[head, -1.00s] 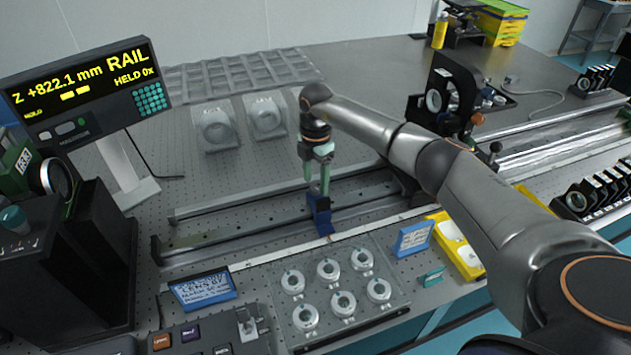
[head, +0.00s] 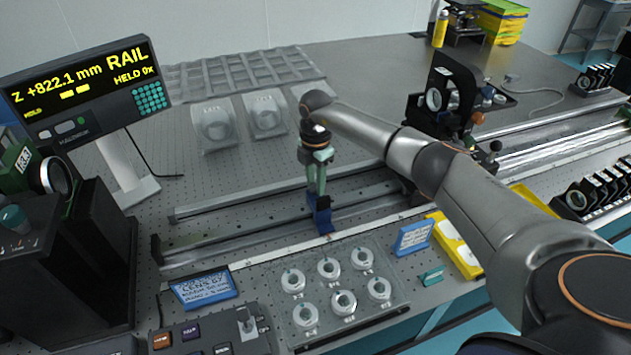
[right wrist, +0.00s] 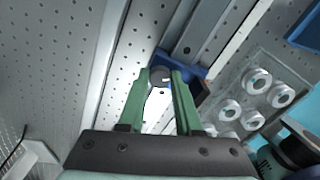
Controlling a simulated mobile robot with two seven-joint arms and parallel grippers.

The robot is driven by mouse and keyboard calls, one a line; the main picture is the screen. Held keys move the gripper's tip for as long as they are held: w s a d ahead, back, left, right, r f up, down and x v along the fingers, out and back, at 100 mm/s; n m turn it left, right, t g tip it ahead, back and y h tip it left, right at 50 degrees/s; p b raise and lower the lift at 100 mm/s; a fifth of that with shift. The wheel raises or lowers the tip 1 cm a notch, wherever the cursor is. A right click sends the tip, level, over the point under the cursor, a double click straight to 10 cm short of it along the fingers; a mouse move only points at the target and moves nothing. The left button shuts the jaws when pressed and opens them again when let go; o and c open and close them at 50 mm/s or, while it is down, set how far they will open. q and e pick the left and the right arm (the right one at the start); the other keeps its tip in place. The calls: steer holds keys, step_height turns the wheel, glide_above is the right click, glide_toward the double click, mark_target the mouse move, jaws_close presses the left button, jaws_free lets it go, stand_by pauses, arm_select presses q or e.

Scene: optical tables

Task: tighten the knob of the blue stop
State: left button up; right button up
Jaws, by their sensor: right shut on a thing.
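The blue stop (head: 322,218) sits on the near rail at the middle of the head view. It also shows beyond the fingertips in the right wrist view (right wrist: 192,70). My right gripper (head: 317,192) points down over the stop with green fingers. In the right wrist view my right gripper (right wrist: 163,74) is shut on the stop's grey knob (right wrist: 159,75), which shows between the fingertips. The fingers partly hide the knob, and its turn angle cannot be read. My left gripper is not in view.
Two rails (head: 250,240) run across the perforated table. A tray of round lens mounts (head: 380,312) lies in front of the stop. A blue-framed card (head: 205,288) and a display reading +822.1 mm (head: 85,85) stand at left. A black upright mount (head: 450,92) stands right, behind my arm.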

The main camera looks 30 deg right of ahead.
steer(key=shift+n, duration=0.3)
jaws_close()
steer(key=n, duration=0.2)
steer(key=shift+n, duration=0.4)
steer(key=n+b, duration=0.1)
steer(key=n, duration=0.3)
steer(key=shift+w+n, duration=0.1)
steer(key=shift+n, duration=0.2)
steer(key=n, duration=0.3)
steer(key=shift+n+b, duration=0.3)
steer(key=n, duration=0.3)
steer(key=shift+n+b, duration=0.3)
steer(key=shift+b, duration=0.05)
steer(key=n+b, duration=0.1)
steer(key=n, duration=0.6)
steer(key=shift+a, duration=0.1)
steer(key=n+b, duration=0.1)
steer(key=n, duration=0.2)
steer(key=shift+n, duration=2.1)
